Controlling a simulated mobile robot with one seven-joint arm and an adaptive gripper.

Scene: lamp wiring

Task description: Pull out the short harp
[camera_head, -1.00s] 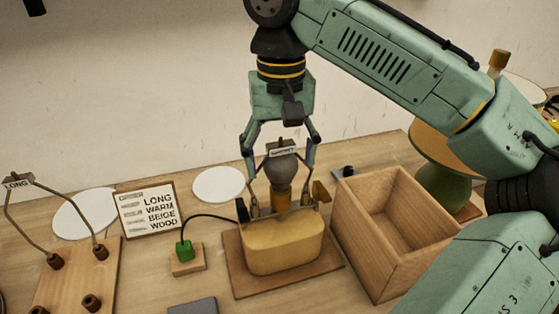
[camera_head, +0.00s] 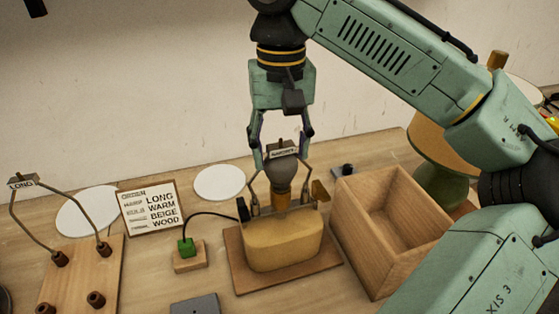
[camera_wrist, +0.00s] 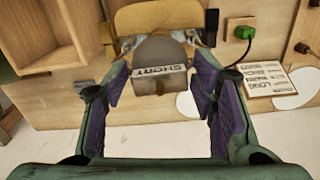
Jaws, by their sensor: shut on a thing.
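The short harp, with its SHORT tag (camera_wrist: 160,72) on top, stands around the grey bulb (camera_head: 279,175) on the beige lamp base (camera_head: 283,245). The tag also shows in the head view (camera_head: 285,153), just above the bulb. My gripper (camera_head: 281,160) points down over the lamp, with its fingers on either side of the harp's top. It is shut on the short harp. In the wrist view my purple-padded fingers (camera_wrist: 162,92) flank the tag.
An open wooden box (camera_head: 392,235) stands close right of the lamp. The long harp (camera_head: 22,182) stands in a wooden rack (camera_head: 75,280) at the left. A sign card (camera_head: 152,208) and a green plug (camera_head: 186,247) with a black cord are left of the lamp.

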